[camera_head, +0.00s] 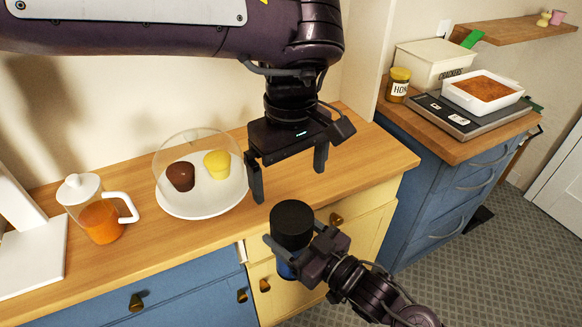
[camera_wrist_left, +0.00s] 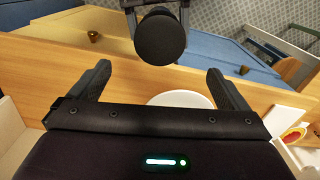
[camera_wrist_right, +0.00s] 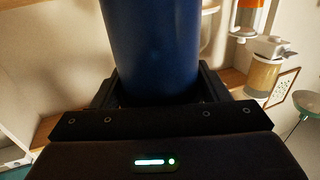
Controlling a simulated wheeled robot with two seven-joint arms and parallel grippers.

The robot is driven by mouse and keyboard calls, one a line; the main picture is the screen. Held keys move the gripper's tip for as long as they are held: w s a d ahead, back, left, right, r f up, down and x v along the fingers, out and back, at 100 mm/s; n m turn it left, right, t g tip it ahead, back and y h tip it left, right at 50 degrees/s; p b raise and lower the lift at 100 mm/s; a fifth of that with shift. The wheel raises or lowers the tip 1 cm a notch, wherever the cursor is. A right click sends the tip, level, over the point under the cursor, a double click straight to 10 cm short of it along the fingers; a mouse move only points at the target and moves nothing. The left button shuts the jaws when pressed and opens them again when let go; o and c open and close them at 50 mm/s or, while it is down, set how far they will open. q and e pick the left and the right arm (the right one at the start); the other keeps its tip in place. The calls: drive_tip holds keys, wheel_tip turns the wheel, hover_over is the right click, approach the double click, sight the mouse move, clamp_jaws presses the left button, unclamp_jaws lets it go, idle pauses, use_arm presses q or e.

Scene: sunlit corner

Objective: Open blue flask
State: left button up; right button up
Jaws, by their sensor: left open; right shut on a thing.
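The blue flask (camera_head: 287,264) has a blue body and a wide black lid (camera_head: 292,224) on top. My right gripper (camera_head: 288,256) is shut on the flask's body and holds it roughly upright in front of the counter's edge. The blue body (camera_wrist_right: 153,45) fills the middle of the right wrist view between the fingers. The black lid (camera_wrist_left: 159,38) shows in the left wrist view, beyond the fingertips. My left gripper (camera_head: 290,183) is open and empty, pointing down above the counter, higher than the lid and apart from it.
A plate with two muffins (camera_head: 203,205) under a clear dome and a jug of orange drink (camera_head: 102,218) stand on the wooden counter (camera_head: 345,165). A honey jar (camera_head: 398,85), a crackers box (camera_head: 435,64) and a baking dish (camera_head: 484,92) are on the right counter.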

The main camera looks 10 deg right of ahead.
sight(289, 214)
use_arm(q)
wheel_tip(289, 214, down, 11)
drive_tip(key=shift+w+r, duration=0.1)
drive_tip(key=shift+r, duration=0.05)
drive_tip(key=shift+c, duration=0.2)
drive_tip(key=c, duration=1.1)
drive_tip(key=n, duration=0.4)
drive_tip(key=shift+a, duration=0.1)
drive_tip(key=shift+a, duration=0.1)
drive_tip(key=shift+c, duration=0.3)
drive_tip(key=o, duration=1.1)
drive_tip(key=shift+r, duration=0.15)
